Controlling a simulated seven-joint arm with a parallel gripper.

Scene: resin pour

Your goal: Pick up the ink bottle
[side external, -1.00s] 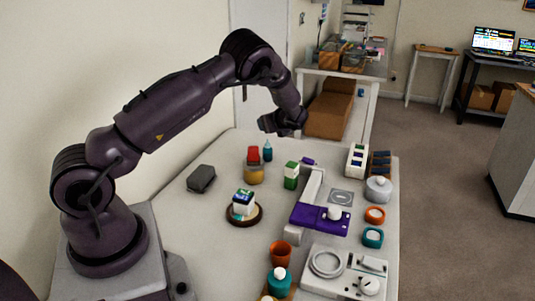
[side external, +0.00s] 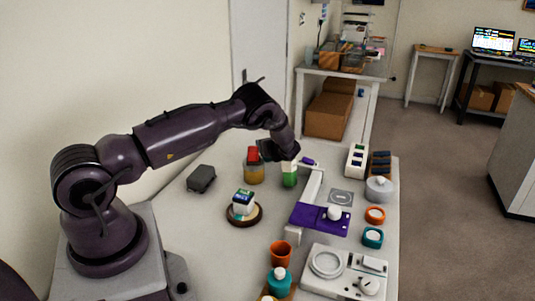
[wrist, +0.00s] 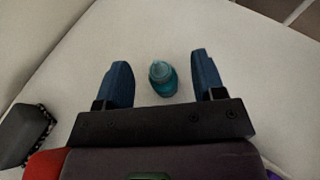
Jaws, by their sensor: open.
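The ink bottle (wrist: 163,79) is a small teal bottle with a pointed top. In the wrist view it stands on the white table, between and a little beyond the two blue fingers of my gripper (wrist: 160,82). The fingers are wide apart with nothing held, and I cannot tell how far above the bottle they are. In the side view my gripper (side external: 278,150) is low over the far part of the table, and the ink bottle is hidden behind it.
A dark grey block (side external: 201,179) lies to the left. A purple plate (side external: 312,216) is nearer the camera. The table beyond the bottle is bare.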

